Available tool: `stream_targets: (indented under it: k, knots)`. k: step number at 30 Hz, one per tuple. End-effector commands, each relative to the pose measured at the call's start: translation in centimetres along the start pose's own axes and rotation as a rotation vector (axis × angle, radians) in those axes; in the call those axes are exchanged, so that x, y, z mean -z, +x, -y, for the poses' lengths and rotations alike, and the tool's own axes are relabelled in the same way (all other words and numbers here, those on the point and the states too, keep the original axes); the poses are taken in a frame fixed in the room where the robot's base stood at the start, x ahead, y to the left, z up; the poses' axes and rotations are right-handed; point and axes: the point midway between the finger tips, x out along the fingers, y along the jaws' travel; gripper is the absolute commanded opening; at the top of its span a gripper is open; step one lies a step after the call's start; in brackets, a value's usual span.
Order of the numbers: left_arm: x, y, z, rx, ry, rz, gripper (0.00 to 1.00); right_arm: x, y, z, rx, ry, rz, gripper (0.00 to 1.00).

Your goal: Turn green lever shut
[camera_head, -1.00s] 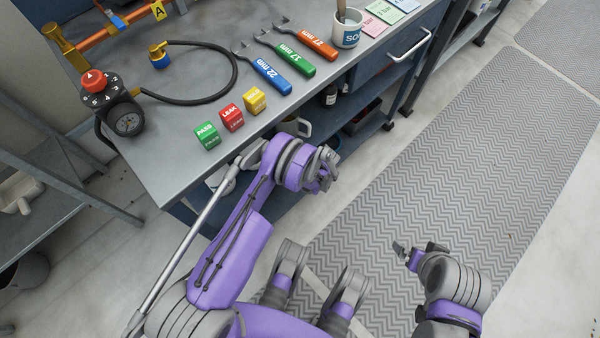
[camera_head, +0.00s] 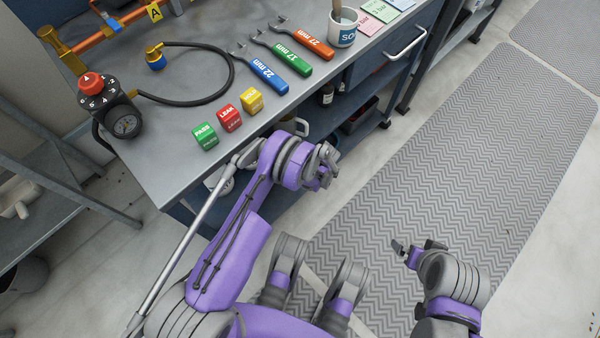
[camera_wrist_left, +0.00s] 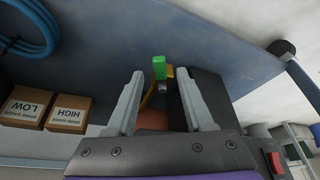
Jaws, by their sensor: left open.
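The green lever (camera_wrist_left: 159,67) shows in the left wrist view as a short green block on a yellow-brown part. It lies between and just beyond my left gripper's fingertips (camera_wrist_left: 160,76). The left gripper is open, with a jaw on either side and clear gaps to the lever. Whether the lever is level with the tips in depth, I cannot tell. The lever does not show in the head view, and the left jaws cannot be made out there. My right gripper (camera_head: 402,248) is over the floor mat, seen from above; its jaw opening is unclear.
In the left wrist view, two cardboard boxes (camera_wrist_left: 68,114) and a blue hose (camera_wrist_left: 40,40) are at left.

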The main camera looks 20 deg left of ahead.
Motion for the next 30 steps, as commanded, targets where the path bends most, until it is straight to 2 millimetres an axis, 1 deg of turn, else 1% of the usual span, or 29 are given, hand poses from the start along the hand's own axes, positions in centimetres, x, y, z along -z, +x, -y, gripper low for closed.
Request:
stream_targets:
  k: [1,6,9,12,15,18,25,26,30]
  knots:
    - [0.0,-1.1,0.1,0.0,0.002,0.0,0.53,0.1,-0.3,0.0,0.0,0.0,0.0,1.0]
    - [0.0,-4.8,0.1,-0.001,0.001,0.0,0.53,0.2,-1.0,0.0,0.0,0.0,0.0,1.0]
    - [0.0,-6.6,0.0,-0.001,0.002,0.0,0.53,0.3,-1.4,0.0,0.0,0.0,0.0,1.0]
    - [0.0,-8.1,0.0,-0.001,0.001,0.0,0.53,0.3,-1.7,0.0,0.0,0.0,0.0,1.0]
    - [0.0,-8.9,0.0,-0.001,0.0,0.0,0.53,0.3,-1.9,0.0,0.0,0.0,-0.001,1.0]
    - [0.0,-9.3,0.0,-0.001,0.0,0.0,0.53,0.4,-1.9,0.0,0.0,0.0,-0.001,1.0]
    - [0.0,-9.3,0.0,-0.001,0.0,0.0,0.53,0.4,-1.9,0.0,0.0,0.0,-0.001,1.0]
    - [0.0,-9.3,0.0,-0.001,0.0,0.0,0.49,0.4,-1.9,0.0,0.0,0.0,-0.001,1.0]
    - [-0.3,-9.1,0.0,-0.006,-0.01,0.015,0.24,0.4,-1.9,0.0,0.0,0.0,-0.001,1.0]
